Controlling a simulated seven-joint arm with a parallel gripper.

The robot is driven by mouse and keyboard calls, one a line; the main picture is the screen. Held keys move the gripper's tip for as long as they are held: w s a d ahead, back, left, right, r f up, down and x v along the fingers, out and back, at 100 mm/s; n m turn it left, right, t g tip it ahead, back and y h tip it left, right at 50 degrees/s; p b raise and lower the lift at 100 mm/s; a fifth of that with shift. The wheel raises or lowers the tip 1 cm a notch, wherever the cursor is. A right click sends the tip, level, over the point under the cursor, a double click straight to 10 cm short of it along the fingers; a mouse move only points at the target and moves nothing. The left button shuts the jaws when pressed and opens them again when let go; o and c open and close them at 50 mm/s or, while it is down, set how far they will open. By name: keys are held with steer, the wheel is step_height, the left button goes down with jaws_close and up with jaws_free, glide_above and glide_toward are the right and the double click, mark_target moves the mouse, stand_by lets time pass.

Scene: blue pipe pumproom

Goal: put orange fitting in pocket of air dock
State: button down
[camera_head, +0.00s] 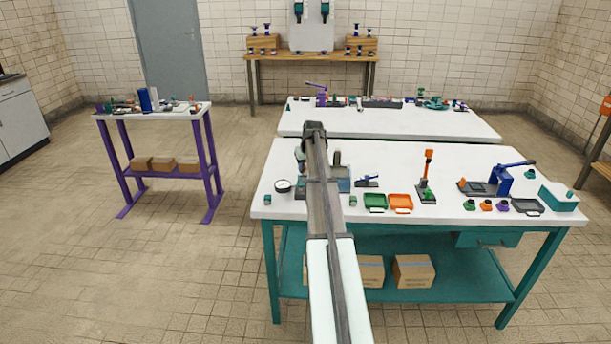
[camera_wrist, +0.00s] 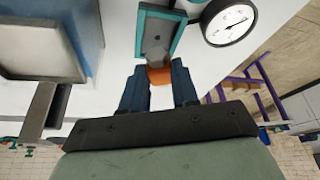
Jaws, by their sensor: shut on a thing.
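The orange fitting (camera_wrist: 160,76) is held between the two dark blue fingers of my gripper (camera_wrist: 158,84) in the wrist view. A grey rounded end (camera_wrist: 157,56) shows just beyond its orange part. The teal-rimmed pocket of the air dock (camera_wrist: 177,37) lies right ahead of the fingertips, and the grey end overlaps its near part in the picture. I cannot tell whether the fitting touches the pocket or is above it. In the head view my own arm covers the gripper and the fitting.
A round gauge (camera_wrist: 230,24) stands close beside the pocket; it also shows in the head view (camera_head: 283,186). A blue block with a pale plate (camera_wrist: 40,45) is on the pocket's other side. Green (camera_head: 375,208) and orange (camera_head: 400,210) trays lie to the right on the white table.

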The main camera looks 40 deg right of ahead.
mark_target(306, 174)
steer(key=shift+f, duration=1.8)
steer(key=shift+f, duration=0.2)
steer(key=c, duration=0.8)
jaws_free()
steer(key=shift+c, duration=0.2)
steer(key=v, duration=1.2)
steer(key=shift+r, duration=0.2)
